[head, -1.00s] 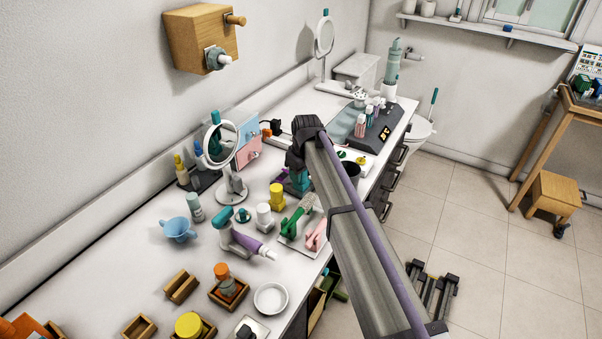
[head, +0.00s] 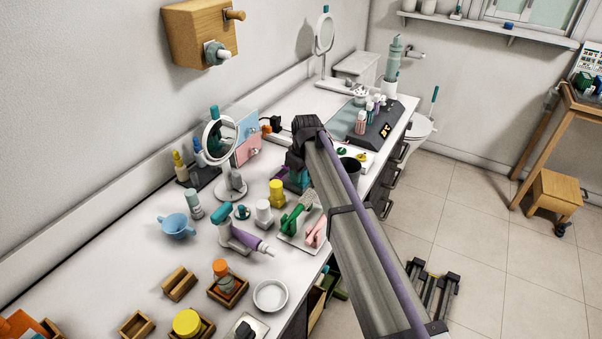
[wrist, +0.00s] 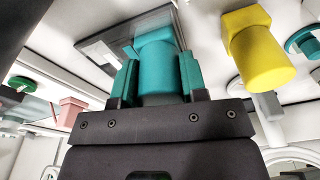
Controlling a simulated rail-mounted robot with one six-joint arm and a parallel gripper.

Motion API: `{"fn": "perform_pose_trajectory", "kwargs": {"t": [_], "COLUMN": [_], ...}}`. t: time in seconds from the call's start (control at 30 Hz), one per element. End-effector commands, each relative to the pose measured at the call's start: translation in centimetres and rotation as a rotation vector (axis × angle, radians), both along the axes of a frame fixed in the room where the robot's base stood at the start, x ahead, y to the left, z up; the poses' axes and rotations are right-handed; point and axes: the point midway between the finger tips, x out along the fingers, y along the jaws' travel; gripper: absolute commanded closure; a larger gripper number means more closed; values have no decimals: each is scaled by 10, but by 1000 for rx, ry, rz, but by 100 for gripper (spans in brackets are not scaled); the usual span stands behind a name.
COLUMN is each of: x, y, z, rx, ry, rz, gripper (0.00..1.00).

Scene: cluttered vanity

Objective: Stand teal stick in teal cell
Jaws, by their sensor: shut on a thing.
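My gripper (wrist: 158,85) is shut on the teal stick (wrist: 155,65), which shows between its two teal finger pads in the wrist view. The stick's far end overlaps a dark-rimmed box (wrist: 97,50) behind it. I cannot tell whether the stick touches the box or is inside it. In the head view, a low dark box with purple on it (head: 289,186) lies beneath my gripper, and some teal shows there. My own arm covers much of this spot. I cannot make out the teal cell clearly.
A yellow container (head: 277,194) stands close to the box and also shows in the wrist view (wrist: 258,50). A tray with green and pink items (head: 296,240) lies in front. A round mirror (head: 219,140) stands to the left.

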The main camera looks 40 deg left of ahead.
Motion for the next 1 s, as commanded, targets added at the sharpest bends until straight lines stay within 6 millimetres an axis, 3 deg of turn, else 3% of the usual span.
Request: {"fn": "perform_pose_trajectory", "kwargs": {"t": [0.7, 0.73, 1.0], "x": [0, 0, 0], "y": [0, 0, 0], "z": [-6, -5, -4], "rx": [0, 0, 0], "ry": [0, 0, 0], "rz": [0, 0, 0], "gripper": [91, 58, 33]}}
